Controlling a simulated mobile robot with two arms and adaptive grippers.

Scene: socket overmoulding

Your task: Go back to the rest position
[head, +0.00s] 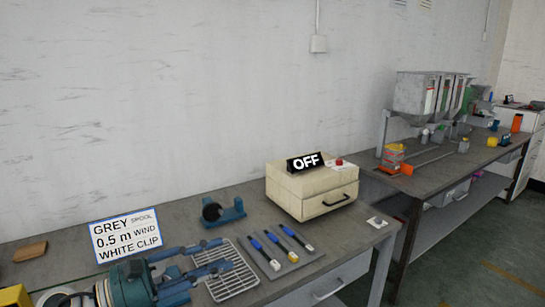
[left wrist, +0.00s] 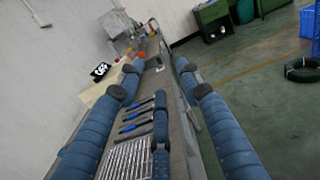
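My left gripper (head: 223,254) reaches in from the lower left of the head view, over the bench beside the wire rack. Its blue fingers are spread apart with nothing between them. In the left wrist view the fingers (left wrist: 159,68) also stand wide apart and empty, pointing along the bench. A shorter blue segmented part (left wrist: 160,135) shows between them; I cannot tell what it belongs to. My right gripper is not seen in the head view.
The bench holds a wire rack (head: 240,284), several blue-handled tools (head: 272,241), a blue holder with a black roll (head: 228,214), a beige box (head: 305,192) marked OFF and a sign (head: 125,236). Hoppers (head: 415,94) stand on the far table. Open floor (head: 480,260) lies right.

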